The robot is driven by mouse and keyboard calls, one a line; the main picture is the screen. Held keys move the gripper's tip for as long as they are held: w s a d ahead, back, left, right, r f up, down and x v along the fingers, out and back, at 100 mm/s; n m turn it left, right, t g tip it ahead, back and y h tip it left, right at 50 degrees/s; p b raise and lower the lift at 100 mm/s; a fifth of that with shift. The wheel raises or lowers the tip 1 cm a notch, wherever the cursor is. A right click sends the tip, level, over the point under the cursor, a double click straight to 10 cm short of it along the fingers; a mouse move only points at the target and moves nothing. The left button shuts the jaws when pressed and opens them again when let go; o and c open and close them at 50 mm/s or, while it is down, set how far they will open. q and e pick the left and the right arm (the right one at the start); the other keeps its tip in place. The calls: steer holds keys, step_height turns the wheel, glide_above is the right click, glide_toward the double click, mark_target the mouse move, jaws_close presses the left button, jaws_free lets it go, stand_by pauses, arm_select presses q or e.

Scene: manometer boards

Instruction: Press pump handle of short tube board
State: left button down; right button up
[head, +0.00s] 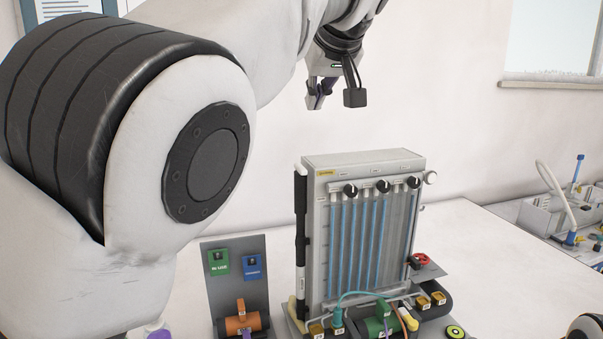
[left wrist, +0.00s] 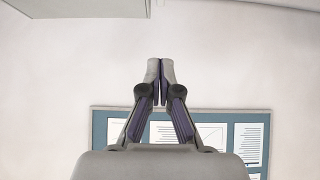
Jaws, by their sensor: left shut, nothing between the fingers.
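A grey manometer board (head: 410,168) with several blue tubes stands upright on the white table. I cannot tell whether it is the short tube board. An upright black-and-white rod (head: 300,230) is at its left edge; I cannot tell whether this is the pump handle. My left gripper (head: 318,101) is high above and behind the board's top, apart from it. In the left wrist view the left gripper (left wrist: 161,68) is shut and empty, pointing at bare wall. My left arm hides the left of the scene. My right gripper is out of view.
A grey panel (head: 225,298) with green and blue tags and an orange cylinder (head: 243,318) stands left of the board. A red knob (head: 420,260) is at its right. A grey tray (head: 570,218) of parts is far right. Bare white table (head: 500,260) lies between.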

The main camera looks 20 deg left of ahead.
arm_select(q)
steer(key=f, duration=0.2)
glide_above(299, 165)
steer(key=s+d, duration=0.2)
steer(key=s, duration=0.1)
step_height(299, 165, down, 6)
steer(key=shift+w+a+p, duration=0.1)
steer(key=shift+w+p, duration=0.05)
steer(key=shift+p, duration=0.25)
steer(key=f, duration=0.4)
steer(key=shift+w+a, duration=0.25)
steer(key=shift+w, duration=0.1)
steer(key=shift+s+d+f, duration=0.1)
steer(key=shift+f, duration=0.3)
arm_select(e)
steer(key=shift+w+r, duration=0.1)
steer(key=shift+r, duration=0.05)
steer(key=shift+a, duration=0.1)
